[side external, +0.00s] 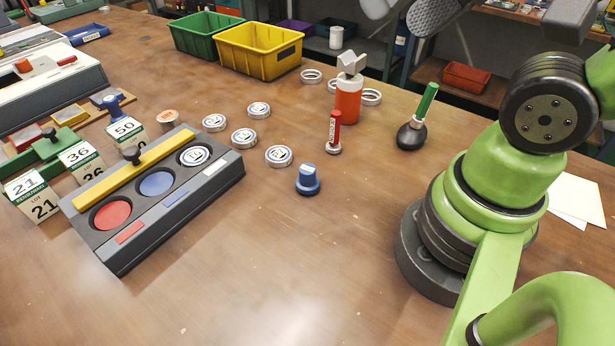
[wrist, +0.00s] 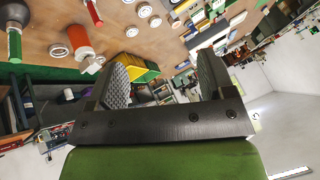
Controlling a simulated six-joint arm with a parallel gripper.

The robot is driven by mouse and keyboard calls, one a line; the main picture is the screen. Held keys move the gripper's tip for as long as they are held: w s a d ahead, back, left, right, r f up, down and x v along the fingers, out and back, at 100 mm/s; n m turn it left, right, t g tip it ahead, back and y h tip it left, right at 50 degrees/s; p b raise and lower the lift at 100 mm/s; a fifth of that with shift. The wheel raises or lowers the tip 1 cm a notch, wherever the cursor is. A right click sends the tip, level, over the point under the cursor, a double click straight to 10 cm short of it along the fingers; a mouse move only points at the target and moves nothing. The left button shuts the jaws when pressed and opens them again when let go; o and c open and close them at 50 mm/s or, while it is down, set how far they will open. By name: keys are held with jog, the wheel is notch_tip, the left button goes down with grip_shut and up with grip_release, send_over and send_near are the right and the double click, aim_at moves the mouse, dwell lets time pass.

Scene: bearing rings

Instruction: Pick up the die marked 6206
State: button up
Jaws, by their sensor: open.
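Several round metal pieces with white faces and dark marks lie on the wooden table right of the grey tray in the side view: an upper left one (side external: 214,122), an upper right one (side external: 258,109), a middle one (side external: 244,138) and a front one (side external: 278,156). A similar piece (side external: 195,157) sits in the tray's right well. Their marks are too small to read, so I cannot tell which is 6206. My gripper (wrist: 165,78) is open and empty in the wrist view. In the side view a dark finger pad (side external: 436,16) shows high above the table's back.
The grey tray (side external: 226,180) has red and blue wells. A blue knob (side external: 308,181), red-handled stamp (side external: 334,132), orange bottle (side external: 347,104) and green-handled tool (side external: 416,119) stand right. Number cards stand left; yellow (side external: 262,48) and green bins stand behind. The front table is clear.

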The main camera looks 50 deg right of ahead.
jog(key=w+f+g, duration=0.2)
jog(key=w+f, duration=0.1)
jog(key=w, duration=0.2)
jog(key=n+g+h, duration=0.1)
jog(key=g, duration=0.2)
send_over(308, 169)
jog(key=s, duration=0.2)
jog(key=s+d+x, duration=0.1)
jog(key=x, duration=0.6)
jog(key=f, duration=0.5)
jog(key=w+f+n+g, duration=0.1)
jog(key=f, duration=0.3)
jog(key=f+g+h, duration=0.1)
jog(key=f, duration=0.4)
jog(key=shift+w+a+f+n, duration=0.25)
jog(key=shift+w+f+n, duration=0.1)
jog(key=shift+f+n, duration=0.05)
jog(key=shift+f, duration=3.05)
jog(key=c, duration=1)
